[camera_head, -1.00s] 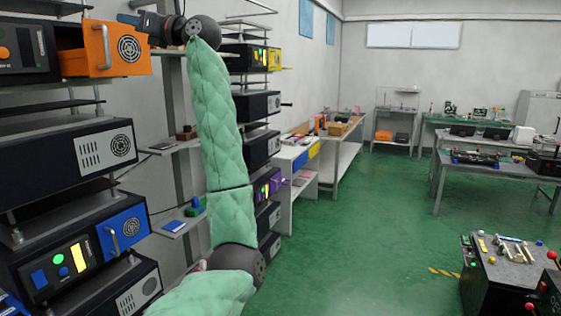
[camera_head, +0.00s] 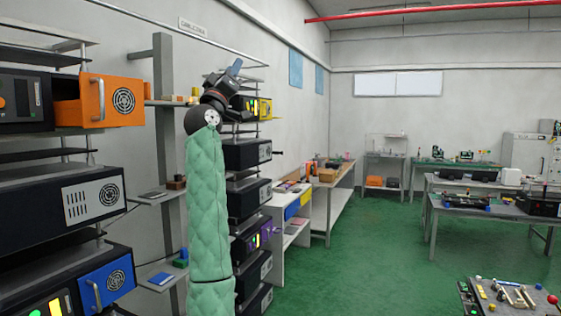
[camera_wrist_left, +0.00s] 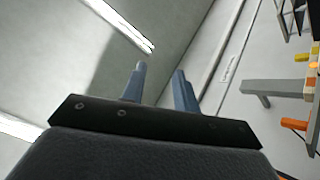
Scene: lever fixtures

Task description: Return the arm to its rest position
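My left arm (camera_head: 207,215), in a green padded sleeve, rises upright in the middle-left of the head view. Its left gripper (camera_head: 235,68) is raised at the top and points up and to the right, in front of the shelf racks and wall. In the left wrist view the two blue-grey fingers (camera_wrist_left: 159,80) stand apart with nothing between them, facing the ceiling and upper wall. My right arm and gripper do not show.
An orange drawer (camera_head: 112,102) with a handle sticks out of the rack unit at left. A blue-fronted unit (camera_head: 106,280) sits lower. Dark units (camera_head: 247,153) are stacked just behind my arm. The green floor (camera_head: 380,250) to the right is open, with workbenches beyond.

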